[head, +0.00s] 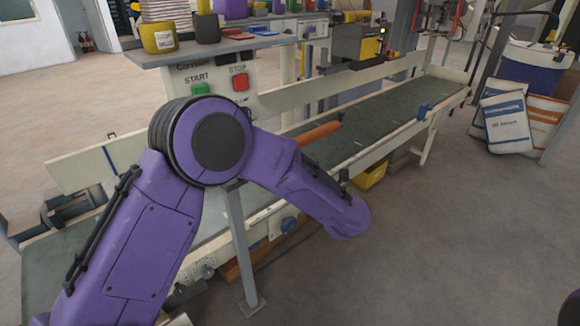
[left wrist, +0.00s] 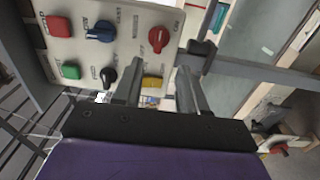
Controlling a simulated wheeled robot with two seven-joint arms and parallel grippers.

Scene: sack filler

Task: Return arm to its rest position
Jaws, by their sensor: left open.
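My left arm (head: 215,160) is purple and comes in from the left in the head view, bent at the elbow in front of the conveyor. Its gripper is hidden in the head view. In the left wrist view my left gripper (left wrist: 160,88) has its two grey fingers apart, with nothing between them. Beyond the fingers is a pale control panel (left wrist: 125,35) with a red button (left wrist: 57,26), a green button (left wrist: 70,70), a yellow button (left wrist: 152,81), and red, blue and black knobs. The fingertips appear close to the panel's lower edge; I cannot tell whether they touch it.
The conveyor (head: 370,115) runs from lower left to upper right. A START and STOP panel (head: 218,85) stands behind my arm, below a shelf (head: 215,45) with cups. Filled sacks (head: 505,122) lean at the right. Open floor (head: 440,240) lies at lower right.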

